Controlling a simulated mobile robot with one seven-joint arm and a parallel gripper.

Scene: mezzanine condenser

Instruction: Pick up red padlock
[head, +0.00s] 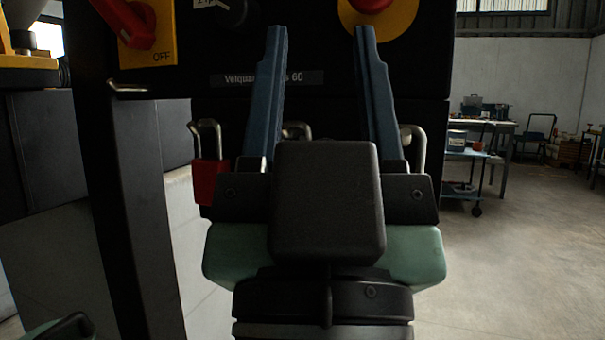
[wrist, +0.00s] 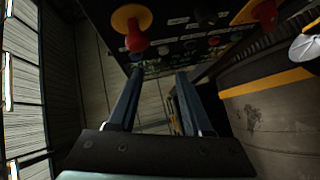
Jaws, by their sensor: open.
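A red padlock (head: 207,180) with a silver shackle shows in the head view, left of my gripper, against the dark machine front. Its lower right part is hidden behind my gripper's body. My gripper (head: 320,32) is open with nothing between its two blue fingers, which point up and forward at the panel. Two more metal shackles show behind the gripper, one between the fingers (head: 296,131) and one at right (head: 412,145); their bodies are hidden. The gripper (wrist: 158,75) is also open and empty in the wrist view, where I cannot make out the red padlock clearly.
The dark panel (head: 265,78) stands close in front, with a red rotary switch (head: 137,22) on a yellow plate at upper left and a red button (head: 371,4) at top. A blue cart and workbench (head: 483,126) stand far right. The floor (head: 520,240) at right is open.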

